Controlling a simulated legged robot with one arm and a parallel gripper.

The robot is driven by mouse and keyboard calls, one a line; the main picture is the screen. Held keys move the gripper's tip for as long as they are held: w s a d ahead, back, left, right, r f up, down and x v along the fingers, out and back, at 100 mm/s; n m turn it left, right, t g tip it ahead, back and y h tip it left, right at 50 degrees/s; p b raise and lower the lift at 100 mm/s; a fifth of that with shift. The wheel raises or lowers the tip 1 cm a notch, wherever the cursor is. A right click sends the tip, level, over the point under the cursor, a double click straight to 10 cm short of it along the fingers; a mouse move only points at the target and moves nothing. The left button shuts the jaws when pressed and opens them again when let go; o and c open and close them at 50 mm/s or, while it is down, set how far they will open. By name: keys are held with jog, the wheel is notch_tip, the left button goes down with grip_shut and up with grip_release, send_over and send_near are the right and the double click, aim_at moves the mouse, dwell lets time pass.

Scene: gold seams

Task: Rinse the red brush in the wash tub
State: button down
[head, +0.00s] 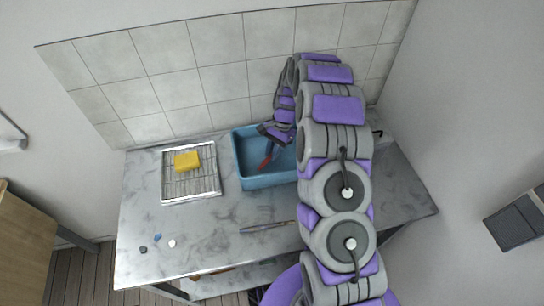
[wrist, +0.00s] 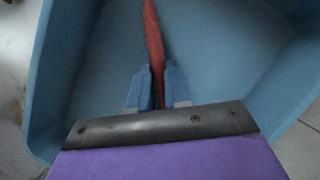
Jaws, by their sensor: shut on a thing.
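The red brush (head: 266,162) is held by my gripper (head: 270,147) over the inside of the blue wash tub (head: 264,181). In the wrist view the red brush (wrist: 153,38) stands between the two blue fingers of my gripper (wrist: 158,88), which are shut on it. Its red length points away from the gripper toward the tub's floor. The wash tub (wrist: 225,60) fills most of the wrist view. I cannot tell whether the brush touches the tub's floor or whether there is water in the tub.
A wire rack (head: 205,185) with a yellow sponge (head: 187,161) lies left of the tub on the grey marbled table (head: 210,235). A thin stick-like tool (head: 266,227) lies in front of the tub. Small pebble-like bits (head: 172,243) lie at the front left. My arm covers the table's right part.

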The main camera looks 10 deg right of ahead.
jog(key=shift+a, duration=0.2)
jog(key=shift+d+r, duration=0.25)
jog(key=shift+d, duration=0.05)
jog(key=shift+d+r+p, duration=0.1)
jog(key=shift+r+p, duration=0.4)
jog(key=shift+r, duration=0.1)
jog(key=shift+a+r+p, duration=0.15)
jog(key=shift+r+p, duration=0.25)
jog(key=shift+r, duration=0.35)
jog(key=shift+a+r+p, duration=0.1)
jog(key=shift+r+p, duration=0.3)
jog(key=shift+r, duration=0.35)
jog(key=shift+d+r+p, duration=0.15)
jog(key=shift+r+p, duration=0.6)
jog(key=shift+r, duration=0.75)
jog(key=shift+r+p, duration=0.65)
jog(key=shift+r, duration=0.7)
